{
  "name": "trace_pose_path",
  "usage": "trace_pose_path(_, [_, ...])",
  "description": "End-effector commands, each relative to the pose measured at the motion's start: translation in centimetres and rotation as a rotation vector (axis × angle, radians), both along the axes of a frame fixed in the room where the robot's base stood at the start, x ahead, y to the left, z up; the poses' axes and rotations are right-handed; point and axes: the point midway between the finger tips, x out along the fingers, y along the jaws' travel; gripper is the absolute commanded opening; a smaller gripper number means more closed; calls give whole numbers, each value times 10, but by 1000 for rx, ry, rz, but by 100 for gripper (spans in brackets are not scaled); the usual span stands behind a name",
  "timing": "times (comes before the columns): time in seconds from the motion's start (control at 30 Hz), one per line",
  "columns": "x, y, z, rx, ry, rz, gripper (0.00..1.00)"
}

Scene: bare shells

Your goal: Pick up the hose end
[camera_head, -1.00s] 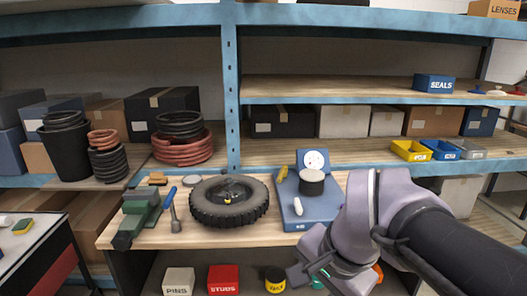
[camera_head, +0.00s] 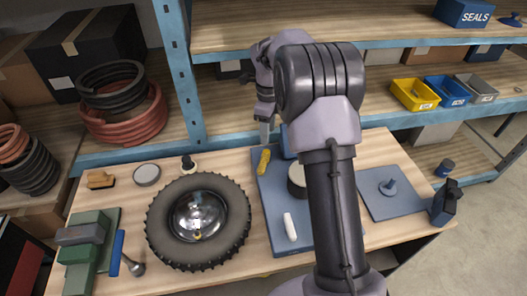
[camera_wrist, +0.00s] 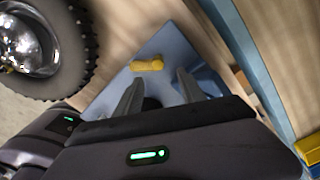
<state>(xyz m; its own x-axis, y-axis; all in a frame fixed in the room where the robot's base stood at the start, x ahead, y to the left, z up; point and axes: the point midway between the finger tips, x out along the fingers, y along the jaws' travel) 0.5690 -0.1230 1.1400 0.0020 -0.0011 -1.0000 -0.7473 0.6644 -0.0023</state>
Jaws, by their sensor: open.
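A short yellow piece (camera_head: 264,161), which looks like the hose end, lies on the upper left part of the blue base plate (camera_head: 269,220). I cannot make out a hose running from it. In the wrist view the yellow piece (camera_wrist: 147,65) lies crosswise just beyond my fingertips, apart from them. My gripper (camera_wrist: 157,76) is open and empty, pointing down at the plate. In the head view my gripper (camera_head: 264,140) is at the back edge of the plate, just behind the yellow piece. My arm hides much of the plate and its gauge.
A black tyre with a chrome hub (camera_head: 198,215) lies left of the plate. A white cylinder (camera_head: 290,227) and a dark-sided round part (camera_head: 297,180) are on the plate. The blue shelf post (camera_head: 178,75) stands behind. A blue mat (camera_head: 391,193) lies to the right.

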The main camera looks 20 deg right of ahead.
Motion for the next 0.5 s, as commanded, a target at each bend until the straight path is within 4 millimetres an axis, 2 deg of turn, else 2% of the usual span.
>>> trace_pose_path(0.03, [-1, 1, -18, 1, 3, 1, 47])
trace_pose_path(0.1, [-1, 1, -34, 1, 2, 1, 47])
trace_pose_path(0.3, [-1, 2, -59, 1, 1, 3, 47])
trace_pose_path(0.5, [-4, 9, -98, 1, 1, 3, 47])
